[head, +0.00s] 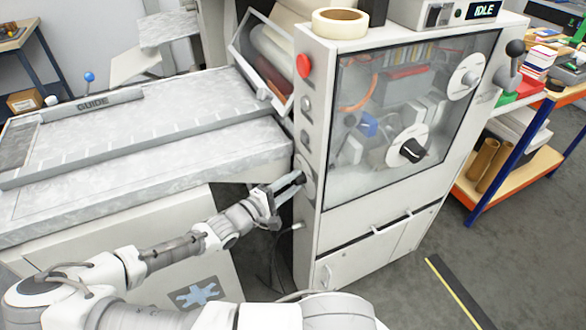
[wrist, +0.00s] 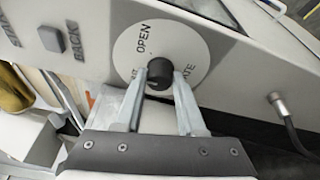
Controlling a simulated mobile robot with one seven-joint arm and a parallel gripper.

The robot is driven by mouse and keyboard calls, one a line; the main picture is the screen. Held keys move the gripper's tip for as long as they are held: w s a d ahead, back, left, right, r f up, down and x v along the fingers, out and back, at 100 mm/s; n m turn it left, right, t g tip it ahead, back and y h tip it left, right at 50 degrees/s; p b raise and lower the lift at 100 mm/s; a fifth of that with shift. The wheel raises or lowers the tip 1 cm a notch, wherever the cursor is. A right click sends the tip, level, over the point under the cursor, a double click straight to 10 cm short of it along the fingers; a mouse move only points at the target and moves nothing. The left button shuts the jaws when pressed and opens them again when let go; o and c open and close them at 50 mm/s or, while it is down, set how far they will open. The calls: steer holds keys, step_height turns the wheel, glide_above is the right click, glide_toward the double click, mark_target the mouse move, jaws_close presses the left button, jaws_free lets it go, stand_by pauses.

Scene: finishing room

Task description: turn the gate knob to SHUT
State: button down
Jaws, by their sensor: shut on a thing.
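The gate knob is a small black round knob (wrist: 160,74) on a white dial plate (wrist: 200,40) in the wrist view. The plate reads OPEN at its upper left; the lettering along its lower edge is partly hidden by my fingers. My gripper (wrist: 160,78) has one finger on each side of the knob and is shut on it. In the head view, my gripper (head: 296,182) reaches the left side face of the grey machine cabinet (head: 330,230), and the knob is hidden there. I cannot read which way the knob points.
Buttons marked START and BACK (wrist: 51,39) lie left of the dial. A cable plug (wrist: 278,101) sticks out to its right. In the head view, a red button (head: 304,66) sits higher on the cabinet. The feed table (head: 230,145) lies left of the cabinet, close above my arm.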

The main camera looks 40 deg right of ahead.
steer(key=shift+w+r+n+g+y+p, duration=0.15)
steer(key=shift+n+g+y+p, duration=0.4)
steer(key=shift+n+p, duration=1.3)
steer(key=shift+r+n+g+y+p, duration=0.1)
steer(key=shift+n+g+y+p, duration=0.45)
steer(key=shift+n+p, duration=1.25)
steer(key=c, duration=0.5)
jaws_free()
steer(key=v, duration=1.7)
steer(key=shift+a+r+b, duration=0.15)
steer(key=shift+r+b, duration=0.25)
